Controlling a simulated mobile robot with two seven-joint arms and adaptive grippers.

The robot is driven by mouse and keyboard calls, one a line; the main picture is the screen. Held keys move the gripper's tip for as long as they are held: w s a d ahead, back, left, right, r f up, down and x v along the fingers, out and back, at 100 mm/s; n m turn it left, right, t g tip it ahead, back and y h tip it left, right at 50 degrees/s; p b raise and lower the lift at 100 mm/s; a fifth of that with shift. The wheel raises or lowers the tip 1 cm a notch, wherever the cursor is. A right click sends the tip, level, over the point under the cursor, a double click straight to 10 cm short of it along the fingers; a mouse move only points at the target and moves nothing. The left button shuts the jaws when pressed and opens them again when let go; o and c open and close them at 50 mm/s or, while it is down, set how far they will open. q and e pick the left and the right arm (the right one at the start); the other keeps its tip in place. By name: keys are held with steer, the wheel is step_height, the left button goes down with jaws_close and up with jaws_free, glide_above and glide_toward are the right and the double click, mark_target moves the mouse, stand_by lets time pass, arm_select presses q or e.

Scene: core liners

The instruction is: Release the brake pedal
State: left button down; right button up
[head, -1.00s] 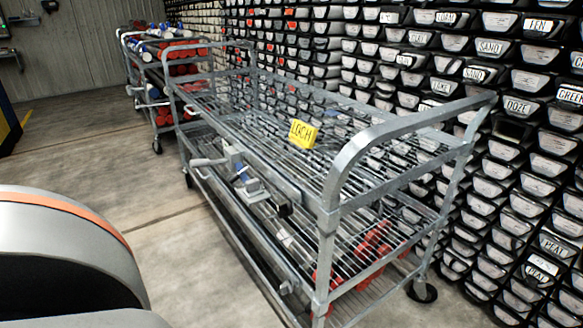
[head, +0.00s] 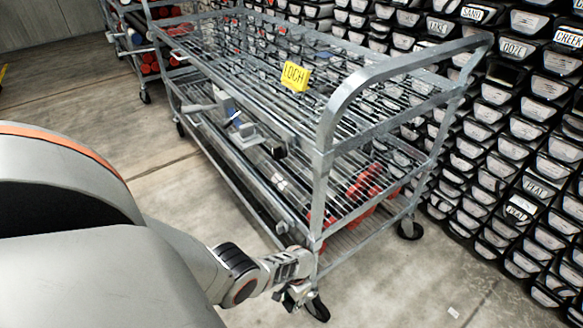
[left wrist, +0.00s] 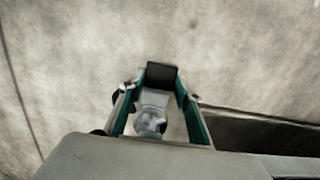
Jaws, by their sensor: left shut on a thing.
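The wire-deck cart (head: 328,165) stands beside the wall of black bins. Its near corner caster (head: 318,308) shows beside my left gripper (head: 297,293), low at the foot of the cart. In the left wrist view, my left gripper (left wrist: 161,98) has its green-lined fingers on either side of a grey piece with a dark flat end, which I take to be the brake pedal (left wrist: 162,76). The gripper is shut on it. The pedal is too small and covered to make out in the head view. My right gripper is out of view.
A yellow LOCH sign (head: 296,76) stands on the cart's top deck. Red-ended tubes (head: 366,184) lie on its lower deck. Another loaded cart (head: 137,45) stands behind. Concrete floor (head: 190,200) is open to the cart's left.

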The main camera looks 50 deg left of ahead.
mark_target(291, 304)
arm_select(q)
steer(key=c, duration=1.4)
jaws_free()
steer(key=shift+s, duration=0.15)
steer(key=shift+c, duration=0.2)
steer(key=shift+r, duration=0.2)
steer(key=shift+w+r, duration=0.2)
steer(key=shift+s+r, duration=0.15)
steer(key=shift+r, duration=0.7)
step_height(291, 304, up, 8)
steer(key=shift+f, duration=0.25)
